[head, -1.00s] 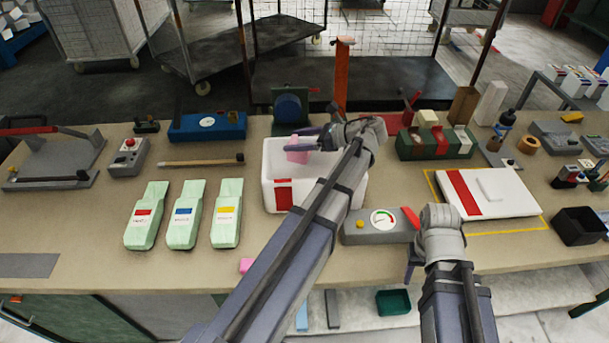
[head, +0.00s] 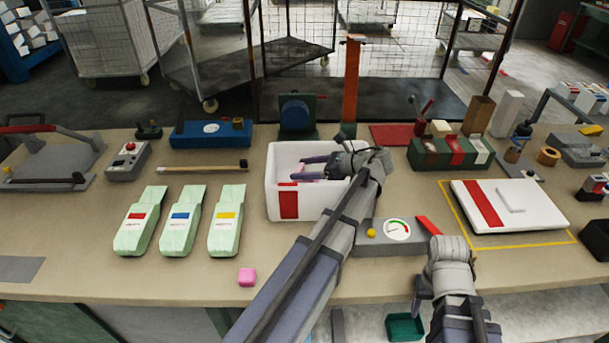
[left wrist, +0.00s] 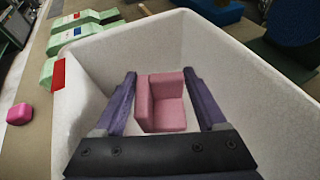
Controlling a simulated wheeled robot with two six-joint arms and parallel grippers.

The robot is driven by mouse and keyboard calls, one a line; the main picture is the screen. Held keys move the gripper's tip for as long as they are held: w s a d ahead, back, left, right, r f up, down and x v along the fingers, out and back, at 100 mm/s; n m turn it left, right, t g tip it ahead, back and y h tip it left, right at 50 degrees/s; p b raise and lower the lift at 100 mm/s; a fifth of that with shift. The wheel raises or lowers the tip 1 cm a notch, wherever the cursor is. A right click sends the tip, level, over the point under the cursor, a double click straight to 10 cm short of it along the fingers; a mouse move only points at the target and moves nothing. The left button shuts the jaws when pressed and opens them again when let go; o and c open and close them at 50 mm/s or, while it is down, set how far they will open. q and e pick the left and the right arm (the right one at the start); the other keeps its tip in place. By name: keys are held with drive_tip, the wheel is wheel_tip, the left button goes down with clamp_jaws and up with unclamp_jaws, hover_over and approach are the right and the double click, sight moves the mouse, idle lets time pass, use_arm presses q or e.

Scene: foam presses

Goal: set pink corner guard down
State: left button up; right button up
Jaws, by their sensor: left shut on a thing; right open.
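The pink corner guard (left wrist: 165,103) is an L-shaped block. It sits between the fingers of my left gripper (left wrist: 163,92), inside the white foam box (head: 320,212). My left gripper (head: 306,169) is shut on it, reaching into the box from the right in the head view. The guard is low between the box walls; I cannot tell whether it touches the floor. In the head view it is mostly hidden by the fingers and wrist. My right gripper (head: 420,300) is open and empty at the table's front edge.
A small pink block (head: 247,277) lies on the table in front of the box. A grey gauge unit (head: 385,240) is right of the box. A white lid (head: 510,205) lies inside a yellow outline.

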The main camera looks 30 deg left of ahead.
use_arm(q)
drive_tip(key=shift+f+b, duration=0.55)
drive_tip(key=shift+f, duration=0.05)
drive_tip(key=o, duration=1)
drive_tip(key=shift+o, duration=0.2)
drive_tip(key=shift+r, duration=0.15)
